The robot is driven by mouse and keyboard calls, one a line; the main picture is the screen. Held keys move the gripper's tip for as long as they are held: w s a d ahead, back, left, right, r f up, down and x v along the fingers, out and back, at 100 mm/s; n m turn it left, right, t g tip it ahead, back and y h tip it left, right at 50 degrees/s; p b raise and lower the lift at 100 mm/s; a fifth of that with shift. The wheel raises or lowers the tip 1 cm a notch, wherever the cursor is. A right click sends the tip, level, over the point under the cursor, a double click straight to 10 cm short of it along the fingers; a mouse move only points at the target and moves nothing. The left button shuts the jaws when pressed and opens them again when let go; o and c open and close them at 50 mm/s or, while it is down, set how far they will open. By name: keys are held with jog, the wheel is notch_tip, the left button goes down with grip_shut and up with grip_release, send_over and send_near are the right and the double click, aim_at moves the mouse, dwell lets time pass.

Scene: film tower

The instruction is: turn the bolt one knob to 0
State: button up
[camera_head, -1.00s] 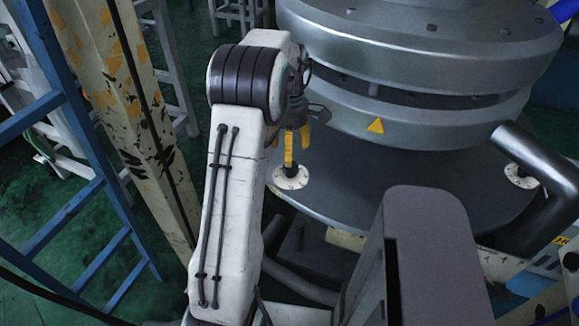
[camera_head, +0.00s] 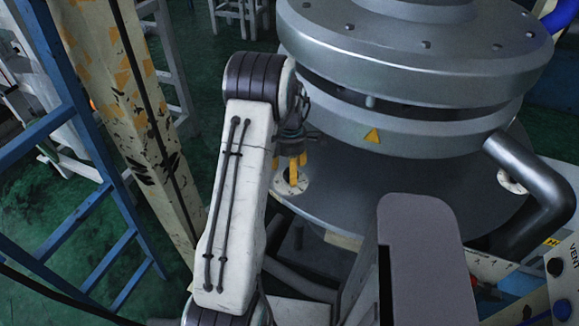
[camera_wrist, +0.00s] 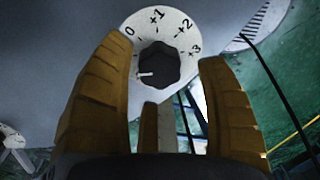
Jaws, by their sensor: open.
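The bolt one knob (camera_wrist: 158,65) is dark and ridged, on a white dial (camera_wrist: 172,18) marked 0, +1, +2 and +3. Its white pointer line points left and slightly down, away from the 0 at upper left. My gripper (camera_wrist: 165,75) is open, with one yellow finger on each side of the knob in the wrist view. I cannot tell whether either finger touches it. The left finger hides the dial's lower left part. In the head view my gripper (camera_head: 294,165) is over the dial (camera_head: 303,186) on the round grey plate, and the knob is hidden.
A large grey metal drum (camera_head: 400,125) with a yellow triangle stands just behind the gripper. Another white dial (camera_head: 511,182) is at the plate's right, near a thick bent pipe (camera_head: 535,180). A blue ladder (camera_head: 95,180) and a chipped cream post (camera_head: 150,140) stand at left.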

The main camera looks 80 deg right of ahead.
jog(key=shift+f+p, duration=0.55)
jog(key=shift+f, duration=0.2)
jog(key=shift+c, duration=0.4)
jog(key=shift+a, duration=0.1)
jog(key=c, duration=1.1)
